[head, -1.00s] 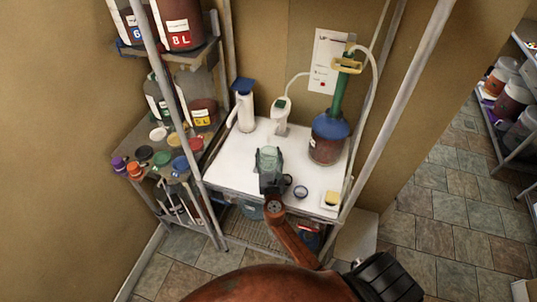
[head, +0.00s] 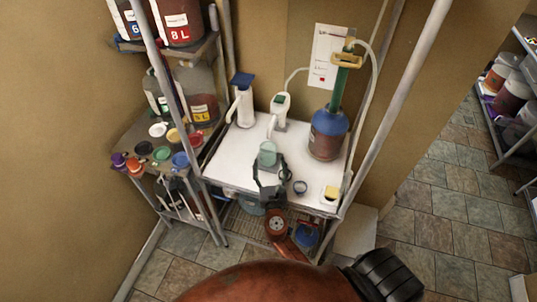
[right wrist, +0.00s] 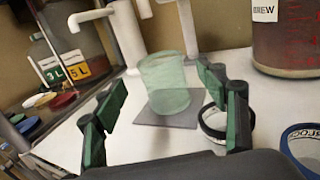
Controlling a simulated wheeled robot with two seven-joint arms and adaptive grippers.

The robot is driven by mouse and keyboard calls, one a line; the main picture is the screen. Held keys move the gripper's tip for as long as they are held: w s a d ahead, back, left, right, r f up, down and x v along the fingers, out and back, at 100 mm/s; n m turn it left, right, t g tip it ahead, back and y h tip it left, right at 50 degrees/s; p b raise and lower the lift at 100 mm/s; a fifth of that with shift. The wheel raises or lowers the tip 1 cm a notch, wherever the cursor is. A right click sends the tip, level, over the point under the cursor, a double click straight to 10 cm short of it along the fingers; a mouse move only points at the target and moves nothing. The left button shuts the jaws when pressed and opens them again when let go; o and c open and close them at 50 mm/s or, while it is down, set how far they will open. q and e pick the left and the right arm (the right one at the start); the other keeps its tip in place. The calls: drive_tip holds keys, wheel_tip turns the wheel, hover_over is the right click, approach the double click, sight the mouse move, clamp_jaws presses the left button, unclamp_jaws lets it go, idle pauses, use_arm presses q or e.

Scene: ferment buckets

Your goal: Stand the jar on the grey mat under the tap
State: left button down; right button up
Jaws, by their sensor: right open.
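The pale green translucent jar (head: 267,149) stands upright on the white worktop. The right wrist view shows the jar (right wrist: 168,85) standing on the grey mat (right wrist: 150,120), whose front part is bare. A white tap with a green top (head: 280,103) stands just behind the jar. Its spout reaches toward the jar, but I cannot tell whether it is exactly above the opening. My right gripper (head: 269,167) is open and empty, in front of the jar. In the right wrist view its fingers (right wrist: 162,112) are spread, with the jar beyond them, apart. My left gripper is not in view.
A white dispenser with a blue cap (head: 243,103) stands left of the tap. A large dark bottle with a blue top (head: 326,134) stands right. A ring-shaped lid (head: 300,187) lies near the front edge, right of the gripper. A metal post (head: 400,100) rises at the right.

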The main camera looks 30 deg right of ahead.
drive_tip(key=v, duration=0.4)
drive_tip(key=shift+s, duration=0.1)
drive_tip(key=shift+a, duration=0.1)
